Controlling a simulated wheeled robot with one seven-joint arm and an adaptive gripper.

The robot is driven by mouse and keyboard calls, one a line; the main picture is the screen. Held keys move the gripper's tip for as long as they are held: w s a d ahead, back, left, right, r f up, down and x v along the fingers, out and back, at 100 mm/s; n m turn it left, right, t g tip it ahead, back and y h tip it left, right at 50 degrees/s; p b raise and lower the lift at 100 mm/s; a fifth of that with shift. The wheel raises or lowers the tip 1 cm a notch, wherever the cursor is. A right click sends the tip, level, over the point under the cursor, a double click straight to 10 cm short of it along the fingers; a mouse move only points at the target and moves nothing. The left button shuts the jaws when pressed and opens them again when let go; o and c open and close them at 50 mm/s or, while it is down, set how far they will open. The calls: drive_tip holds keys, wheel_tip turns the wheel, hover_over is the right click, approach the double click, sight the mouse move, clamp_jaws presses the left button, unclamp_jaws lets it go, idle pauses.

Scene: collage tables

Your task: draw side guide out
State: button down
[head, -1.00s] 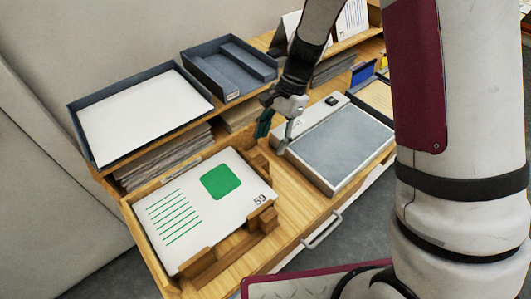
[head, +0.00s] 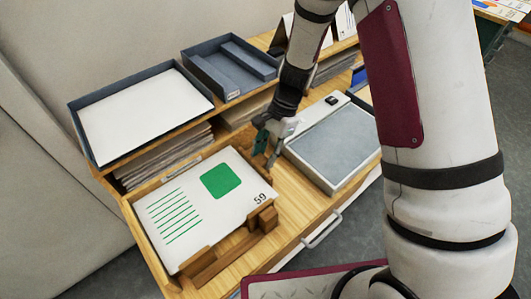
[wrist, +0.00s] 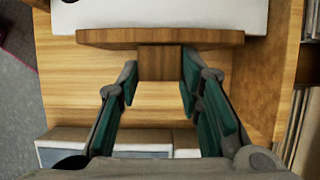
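The side guide (wrist: 105,38) is a wooden bar beside the white sheet (wrist: 200,15), with a short block-like handle (wrist: 160,62) sticking out towards me in the wrist view. My gripper (wrist: 160,82) is open, its green-padded fingers at either side of the handle's near end, with no clear grip on it. In the head view, my gripper (head: 268,145) is low over the right edge of the sheet stack, largely hiding the side guide. The printed sheet (head: 205,205) has a green square, green lines and "59".
Another wooden guide (head: 225,256) lies along the stack's front edge. A grey-topped device (head: 335,148) stands close to the right of my gripper. Blue-grey trays (head: 222,75) are behind. Bare wood (head: 292,205) is free in front of the device.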

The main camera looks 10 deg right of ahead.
drive_tip(key=shift+w+d+b, duration=0.3)
drive_tip(key=shift+w+d, duration=0.45)
drive_tip(key=shift+d, duration=0.3)
drive_tip(key=shift+w+d+b, duration=0.25)
drive_tip(key=shift+w+d, duration=0.45)
drive_tip(key=shift+d, duration=0.3)
drive_tip(key=c, duration=1.1)
unclamp_jaws()
drive_tip(key=shift+d, duration=0.1)
drive_tip(key=v, duration=1.2)
drive_tip(key=shift+s, duration=0.1)
